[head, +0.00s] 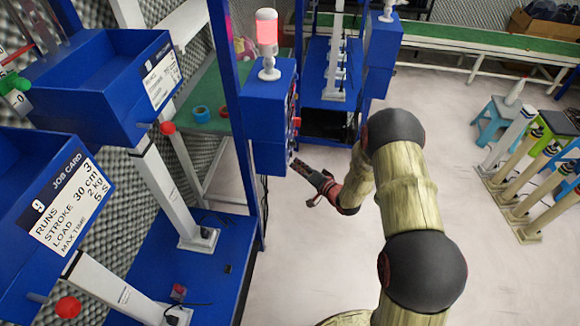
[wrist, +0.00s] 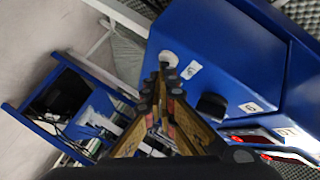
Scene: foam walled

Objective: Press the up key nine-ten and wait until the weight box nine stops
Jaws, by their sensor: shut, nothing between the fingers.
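The weight box nine (head: 20,275) is the blue box at the lower left of the head view, with a job card (head: 66,204) marked 9. My gripper (head: 298,164) is shut and empty beside the blue control box (head: 268,110). In the wrist view its fingertips (wrist: 166,74) are at a pale round button (wrist: 168,58) on the blue panel (wrist: 225,55). I cannot tell whether they touch it. A small white label (wrist: 191,70) sits beside the button, its mark too small to read surely. I cannot confirm which key is the up key nine-ten.
A lit red lamp (head: 266,40) stands on the control box. The panel also has a black knob (wrist: 212,106) and red displays (wrist: 250,138). A second blue box (head: 100,75) hangs behind box nine. Pale levers (head: 520,160) stand at the right. Open floor lies between.

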